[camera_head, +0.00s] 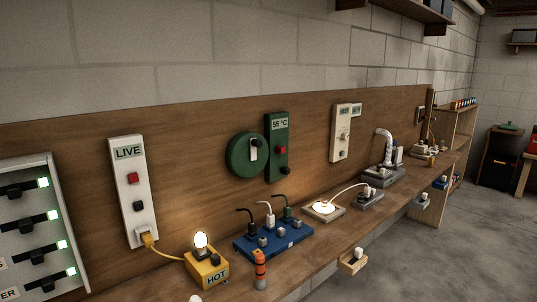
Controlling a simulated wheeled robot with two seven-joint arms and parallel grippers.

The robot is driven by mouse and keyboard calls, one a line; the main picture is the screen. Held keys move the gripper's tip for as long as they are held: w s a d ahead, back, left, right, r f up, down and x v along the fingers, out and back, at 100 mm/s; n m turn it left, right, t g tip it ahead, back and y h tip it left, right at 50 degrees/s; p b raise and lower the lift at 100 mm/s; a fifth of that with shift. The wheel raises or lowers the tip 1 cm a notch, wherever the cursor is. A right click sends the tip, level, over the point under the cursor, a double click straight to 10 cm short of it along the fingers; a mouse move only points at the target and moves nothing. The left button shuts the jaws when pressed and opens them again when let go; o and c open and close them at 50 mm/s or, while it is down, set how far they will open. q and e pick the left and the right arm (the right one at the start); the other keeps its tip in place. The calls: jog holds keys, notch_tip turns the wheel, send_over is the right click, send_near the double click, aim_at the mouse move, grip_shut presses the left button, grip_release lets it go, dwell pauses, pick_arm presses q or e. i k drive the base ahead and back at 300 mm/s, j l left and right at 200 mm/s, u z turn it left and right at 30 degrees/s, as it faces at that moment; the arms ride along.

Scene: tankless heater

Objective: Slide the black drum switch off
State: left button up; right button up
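A pale panel (66,255) at the left edge carries several black slide handles, such as the top one (14,192). Each has a lit green window at its right. Their labels are mostly cut off by the picture edge. A round green drum (238,160) on the wooden backboard has a small white and black lever (254,148) upright on its face. I cannot tell for certain which of these black-handled parts is the black drum switch. Neither of my grippers is in view.
A white box marked LIVE (130,210) hangs beside the panel. On the long wooden bench stand a yellow HOT box (207,269) with a lit bulb, a blue socket block (272,240) and an orange-black cylinder (260,268).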

aim_at(284, 170)
jog(key=i+l, duration=0.8)
jog(key=k+z, duration=0.05)
